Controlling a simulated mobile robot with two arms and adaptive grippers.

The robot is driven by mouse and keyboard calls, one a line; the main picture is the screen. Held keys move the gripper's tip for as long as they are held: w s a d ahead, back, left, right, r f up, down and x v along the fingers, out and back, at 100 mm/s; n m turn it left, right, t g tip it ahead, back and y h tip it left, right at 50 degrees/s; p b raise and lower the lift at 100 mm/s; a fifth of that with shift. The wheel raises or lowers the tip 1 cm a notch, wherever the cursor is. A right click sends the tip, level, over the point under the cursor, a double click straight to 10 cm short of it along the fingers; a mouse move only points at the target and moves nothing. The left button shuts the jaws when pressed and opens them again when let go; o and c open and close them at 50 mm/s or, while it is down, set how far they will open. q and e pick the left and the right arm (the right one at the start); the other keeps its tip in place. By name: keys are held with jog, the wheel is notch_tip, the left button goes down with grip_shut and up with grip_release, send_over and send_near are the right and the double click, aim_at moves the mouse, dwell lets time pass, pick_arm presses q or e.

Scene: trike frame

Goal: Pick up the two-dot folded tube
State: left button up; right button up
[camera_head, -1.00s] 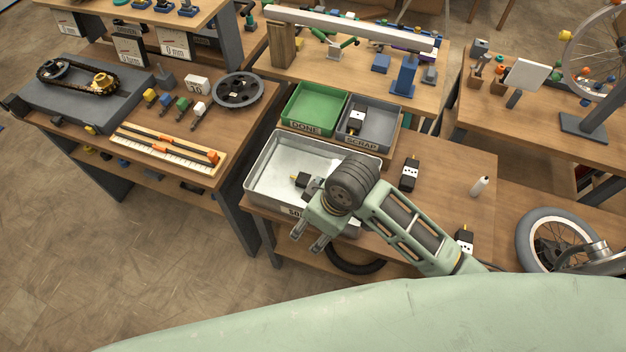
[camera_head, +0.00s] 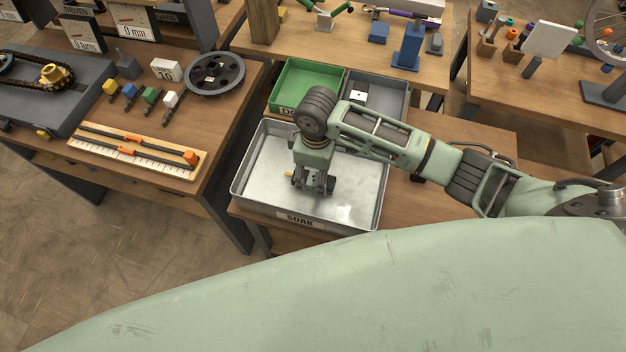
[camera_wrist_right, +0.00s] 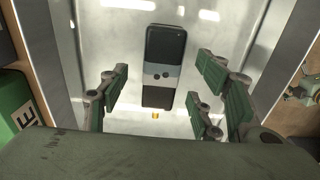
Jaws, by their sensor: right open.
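The two-dot folded tube (camera_wrist_right: 161,72) lies in the metal soak tray (camera_head: 262,190). In the right wrist view it is black with a pale grey band bearing two dark dots, and a small brass tip shows at its lower end. In the head view my gripper mostly hides it; only a dark end with a yellow tip shows. My right gripper (camera_head: 314,192) points down over the tray with open, empty fingers. In the right wrist view its green-padded fingers stand apart on either side of the tube. My left gripper is not in view.
The green done bin (camera_head: 290,76) and the grey scrap bin (camera_head: 397,92) stand just behind the tray. A black-and-white piece (camera_head: 360,95) lies in the scrap bin. The right part of the tray floor is clear. A table with a ruler board (camera_head: 135,150) stands at the left.

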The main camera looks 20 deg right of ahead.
aim_at(313, 179)
jog(key=f, duration=0.3)
jog(key=shift+a, duration=0.35)
jog(key=shift+f, duration=0.7)
jog(key=shift+w, duration=0.1)
jog(key=c, duration=1.2)
jog(key=shift+c, duration=1.3)
jog(key=shift+r, duration=0.5)
notch_tip(313, 179, up, 3)
jog(key=shift+w+f, duration=0.1)
jog(key=s+d+r+b, duration=0.1)
jog(key=s+d+r, duration=0.55)
jog(key=s, duration=0.45)
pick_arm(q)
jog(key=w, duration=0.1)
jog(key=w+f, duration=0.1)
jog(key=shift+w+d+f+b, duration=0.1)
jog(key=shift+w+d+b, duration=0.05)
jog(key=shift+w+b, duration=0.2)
pick_arm(e)
notch_tip(313, 179, up, 17)
jog(key=w+a+m, duration=0.1)
jog(key=w+m, duration=0.1)
jog(key=m, duration=0.9)
jog(key=shift+w, duration=0.4)
